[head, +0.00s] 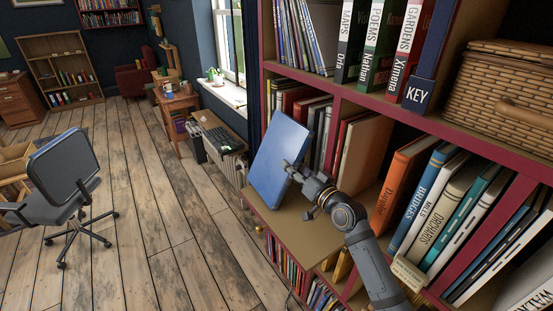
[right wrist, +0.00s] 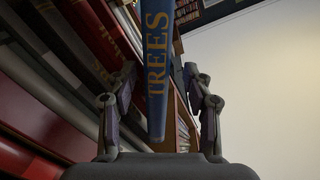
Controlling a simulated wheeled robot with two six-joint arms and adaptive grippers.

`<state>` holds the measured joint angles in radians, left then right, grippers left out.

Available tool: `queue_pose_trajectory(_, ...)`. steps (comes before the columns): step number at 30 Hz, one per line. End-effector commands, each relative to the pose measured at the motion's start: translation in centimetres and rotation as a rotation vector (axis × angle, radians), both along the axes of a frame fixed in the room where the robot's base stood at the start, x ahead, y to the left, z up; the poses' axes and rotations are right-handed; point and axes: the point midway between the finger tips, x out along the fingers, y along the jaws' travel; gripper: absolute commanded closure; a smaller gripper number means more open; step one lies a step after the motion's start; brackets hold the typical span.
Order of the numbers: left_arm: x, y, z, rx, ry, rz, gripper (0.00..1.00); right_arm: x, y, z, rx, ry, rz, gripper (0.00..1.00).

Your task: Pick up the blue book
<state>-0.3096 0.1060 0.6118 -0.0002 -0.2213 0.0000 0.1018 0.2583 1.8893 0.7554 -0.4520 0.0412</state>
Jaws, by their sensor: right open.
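The blue book (head: 277,150) stands tilted on the jutting shelf ledge, its broad cover showing in the head view. In the right wrist view the blue book (right wrist: 157,85) shows its narrow spine with yellow letters reading "TREES" or part of it. My right gripper (head: 291,167) is at the book's right edge. In the right wrist view my right gripper (right wrist: 159,82) is open, with one finger on each side of the spine and visible gaps between. My left gripper is not in view.
The ledge (head: 300,230) is bare beside the book. Books stand behind it, and an orange book (head: 400,182) and a blue-spined book (head: 420,200) stand to the right. A wicker basket (head: 505,90) sits above. The wooden floor (head: 130,230) at left is mostly open, with an office chair (head: 65,180).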

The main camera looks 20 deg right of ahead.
Motion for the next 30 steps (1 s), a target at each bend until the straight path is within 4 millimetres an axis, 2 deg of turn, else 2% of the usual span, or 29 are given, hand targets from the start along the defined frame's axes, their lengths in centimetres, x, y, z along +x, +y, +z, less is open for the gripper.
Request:
queue_pose_trajectory(5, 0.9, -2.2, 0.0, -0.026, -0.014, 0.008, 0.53, 0.6, 0.2, 0.0, 0.000, 0.000, 0.001, 0.49)
queue_pose_trajectory(8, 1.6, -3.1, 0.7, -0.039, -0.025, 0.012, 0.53, 1.7, 0.6, 0.3, 0.004, 0.001, 0.001, 0.49)
queue_pose_trajectory(12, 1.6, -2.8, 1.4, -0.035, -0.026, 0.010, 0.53, 4.1, 1.4, 0.1, 0.003, 0.001, 0.001, 0.49)
queue_pose_trajectory(15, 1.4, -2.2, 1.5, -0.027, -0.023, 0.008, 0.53, 5.2, 1.7, 0.0, 0.001, 0.001, 0.001, 0.49)
queue_pose_trajectory(22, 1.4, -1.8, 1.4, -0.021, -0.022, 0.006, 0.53, 5.4, 1.8, -0.2, -0.001, 0.001, 0.001, 0.49)
queue_pose_trajectory(23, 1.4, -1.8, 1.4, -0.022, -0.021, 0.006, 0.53, 5.4, 1.8, -0.2, -0.001, 0.001, 0.001, 0.50)
queue_pose_trajectory(30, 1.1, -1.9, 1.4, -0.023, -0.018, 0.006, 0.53, 5.4, 1.7, -0.1, -0.001, 0.001, 0.002, 0.83)
